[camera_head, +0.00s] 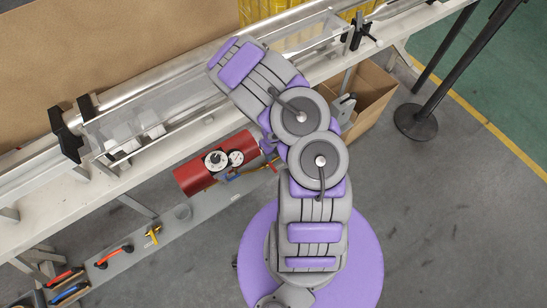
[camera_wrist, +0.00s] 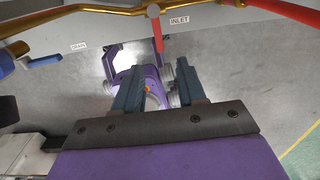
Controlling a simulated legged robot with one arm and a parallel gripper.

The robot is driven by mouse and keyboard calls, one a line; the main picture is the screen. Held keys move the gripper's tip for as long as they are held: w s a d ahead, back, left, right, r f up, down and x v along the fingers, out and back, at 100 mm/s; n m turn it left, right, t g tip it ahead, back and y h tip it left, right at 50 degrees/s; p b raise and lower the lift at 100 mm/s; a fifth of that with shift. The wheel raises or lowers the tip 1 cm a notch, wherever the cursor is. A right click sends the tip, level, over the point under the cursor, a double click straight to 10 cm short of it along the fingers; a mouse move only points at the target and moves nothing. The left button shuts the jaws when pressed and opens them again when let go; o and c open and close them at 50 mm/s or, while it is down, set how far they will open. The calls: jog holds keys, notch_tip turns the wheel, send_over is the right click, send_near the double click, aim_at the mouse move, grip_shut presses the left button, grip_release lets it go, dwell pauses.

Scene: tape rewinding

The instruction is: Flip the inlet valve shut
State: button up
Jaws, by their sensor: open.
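In the wrist view, the inlet valve's red lever (camera_wrist: 157,32) hangs down from a brass pipe (camera_wrist: 110,11), beside a label reading INLET (camera_wrist: 179,20). My gripper (camera_wrist: 158,68) is open, with its two dark fingers apart and nothing held between them. The lever's lower end shows just above the gap between the fingertips; I cannot tell the depth between them. In the head view, my arm hides most of the valve area.
A blue lever (camera_wrist: 42,61) sits left of the inlet lever, near a DRAIN label (camera_wrist: 78,46). A white bench (camera_head: 60,208) with a long clear tube runs behind the tank. Tools lie on a grey shelf (camera_head: 190,217). A cardboard box (camera_head: 375,95) stands right of my arm.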

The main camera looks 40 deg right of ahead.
notch_tip(320, 180, up, 6)
jog(key=p, duration=0.1)
jog(key=shift+r, duration=0.2)
dwell(0.4)
